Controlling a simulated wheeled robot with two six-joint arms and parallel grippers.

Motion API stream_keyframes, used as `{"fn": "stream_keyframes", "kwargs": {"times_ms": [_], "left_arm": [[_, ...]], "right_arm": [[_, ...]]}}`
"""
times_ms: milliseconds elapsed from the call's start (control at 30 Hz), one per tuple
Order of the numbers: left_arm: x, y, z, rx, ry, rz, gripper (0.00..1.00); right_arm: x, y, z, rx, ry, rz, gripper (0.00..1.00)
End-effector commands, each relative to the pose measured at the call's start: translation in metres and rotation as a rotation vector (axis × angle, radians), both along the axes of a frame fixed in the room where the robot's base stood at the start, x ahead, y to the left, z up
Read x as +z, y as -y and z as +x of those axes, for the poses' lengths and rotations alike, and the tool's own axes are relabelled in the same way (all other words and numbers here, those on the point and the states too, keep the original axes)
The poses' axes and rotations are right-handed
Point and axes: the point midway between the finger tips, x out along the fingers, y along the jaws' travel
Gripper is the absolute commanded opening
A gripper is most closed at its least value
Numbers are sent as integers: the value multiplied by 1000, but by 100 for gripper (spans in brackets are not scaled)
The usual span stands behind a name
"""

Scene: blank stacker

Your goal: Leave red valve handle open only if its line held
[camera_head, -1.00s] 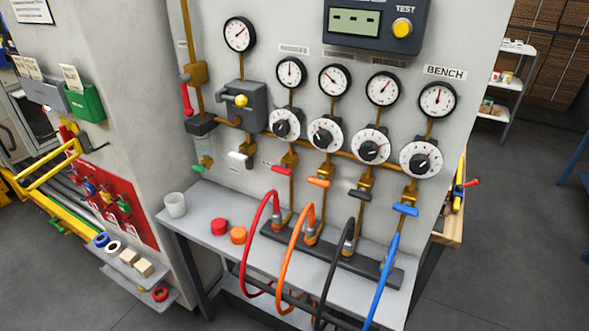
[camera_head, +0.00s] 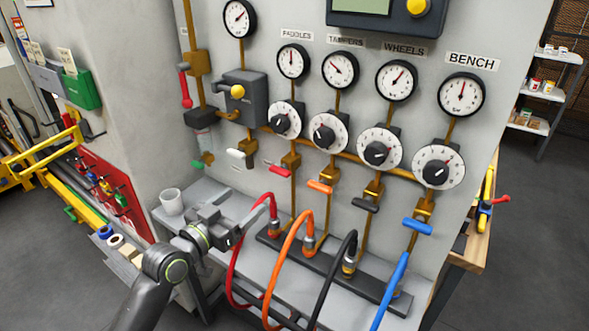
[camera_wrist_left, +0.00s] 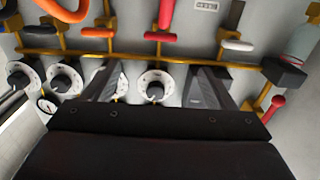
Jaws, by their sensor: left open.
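The red valve handle (camera_head: 272,171) lies crosswise on the leftmost hose line, below the white dial (camera_head: 284,118) and the PADDLES gauge (camera_head: 293,61), whose needle points about straight up. In the wrist view, turned over, the red handle (camera_wrist_left: 163,36) is beyond the fingertips. A red hose (camera_head: 235,262) runs from that line's lower fitting. My left gripper (camera_head: 228,226) is over the grey shelf, below and left of the red handle, apart from it. Its fingers (camera_wrist_left: 155,82) are spread with nothing between them. My right gripper is out of view.
Orange (camera_head: 319,187), black (camera_head: 365,205) and blue (camera_head: 417,227) handles are to the right. A white handle (camera_head: 236,153) and a red lever (camera_head: 185,88) are to the left. A cup (camera_head: 172,202) stands on the shelf (camera_head: 188,190). Hoses arch over the shelf front.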

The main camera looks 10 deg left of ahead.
Motion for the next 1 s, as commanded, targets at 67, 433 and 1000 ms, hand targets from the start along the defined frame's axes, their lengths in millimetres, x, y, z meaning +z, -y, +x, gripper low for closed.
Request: {"fn": "stream_keyframes", "kwargs": {"times_ms": [67, 433, 1000], "left_arm": [[2, 3, 6, -2, 2, -3, 78], [3, 26, 69, 0, 1, -5, 78], [1, 55, 151, -1, -1, -3, 78]], "right_arm": [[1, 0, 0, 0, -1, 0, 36], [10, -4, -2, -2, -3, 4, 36], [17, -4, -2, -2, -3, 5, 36]]}}
